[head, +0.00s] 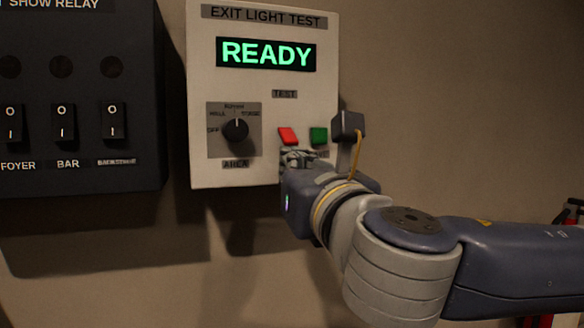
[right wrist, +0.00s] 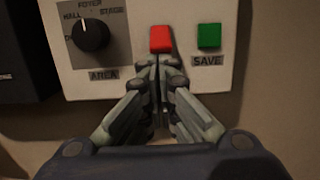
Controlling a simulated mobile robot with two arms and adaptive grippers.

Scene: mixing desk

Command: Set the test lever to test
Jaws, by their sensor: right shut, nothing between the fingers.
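The white panel (head: 205,120) is headed EXIT LIGHT TEST, and its display (head: 266,54) reads READY in green. Under the TEST label (head: 285,94) is a small red piece (head: 288,135), which seems to be the test lever; its exact position is hard to tell. It also shows in the right wrist view (right wrist: 161,40). My right gripper (head: 298,158) is shut and empty, with its fingertips just below the red piece. In the right wrist view the fingertips (right wrist: 160,63) reach its lower edge; I cannot tell whether they touch. My left gripper is out of view.
A green button (head: 318,135), labelled SAVE in the wrist view, sits right of the red piece. A black AREA knob (head: 235,130) is to the left, its mark pointing up. A dark relay box (head: 80,150) with rocker switches hangs further left. The wall at right is bare.

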